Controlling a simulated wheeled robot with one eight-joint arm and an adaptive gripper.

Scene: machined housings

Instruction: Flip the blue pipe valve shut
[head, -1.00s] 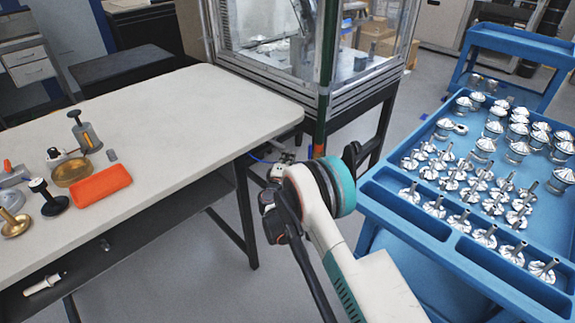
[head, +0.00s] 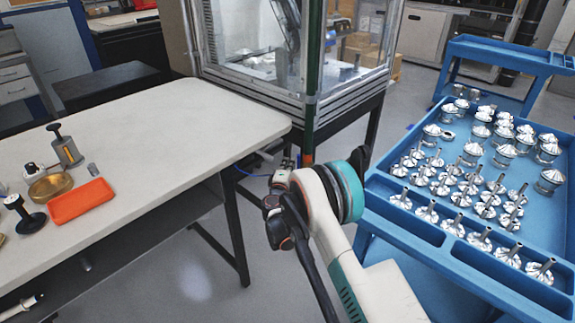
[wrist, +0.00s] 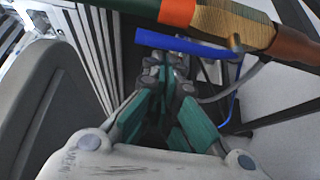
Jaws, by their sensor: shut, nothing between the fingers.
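The blue valve handle (wrist: 188,43) shows in the wrist view as a flat blue bar. It lies roughly along the pipe, beside it, with its right end near a brass stem (wrist: 236,42). The pipe (wrist: 225,22) has green, orange and brass-coloured sections and crosses the top right. My gripper (wrist: 168,62) is shut and empty, its fingertips close to the handle's underside in the picture; I cannot tell whether they touch. In the head view my gripper (head: 284,168) is beside the orange lower end of the upright pipe (head: 308,150); the handle cannot be made out there.
A white-topped table (head: 190,120) stands left, holding an orange tray (head: 80,200) and small parts. A blue cart (head: 400,235) with several metal parts stands right. A glass-walled machine (head: 270,75) is behind the pipe. A blue cable (wrist: 232,100) hangs near my fingers.

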